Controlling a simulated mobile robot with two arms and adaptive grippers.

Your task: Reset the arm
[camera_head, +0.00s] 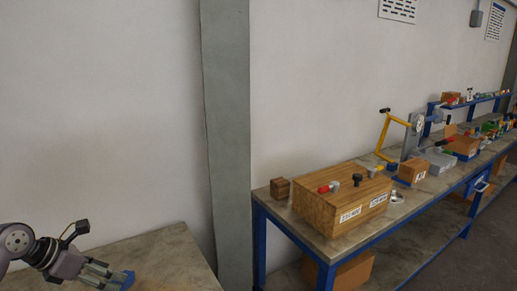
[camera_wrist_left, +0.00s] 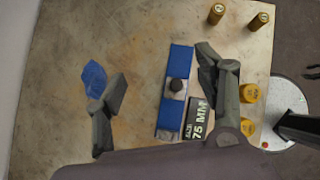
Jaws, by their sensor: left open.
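My left arm comes in at the lower left of the head view. Its gripper (camera_head: 112,276) is over the near left table, beside a small blue object (camera_head: 127,279). In the left wrist view the two fingers of the gripper (camera_wrist_left: 162,82) are spread wide apart with nothing held. Between them, nearer the right finger, is a blue bar with a silver middle and a dark round knob (camera_wrist_left: 178,88). A smaller blue piece (camera_wrist_left: 94,77) shows beside the left finger. Whether the fingers touch anything is unclear. My right gripper is not in view.
The near table (camera_head: 165,255) is largely bare. A grey pillar (camera_head: 228,150) separates it from a bench with a wooden box (camera_head: 325,215).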

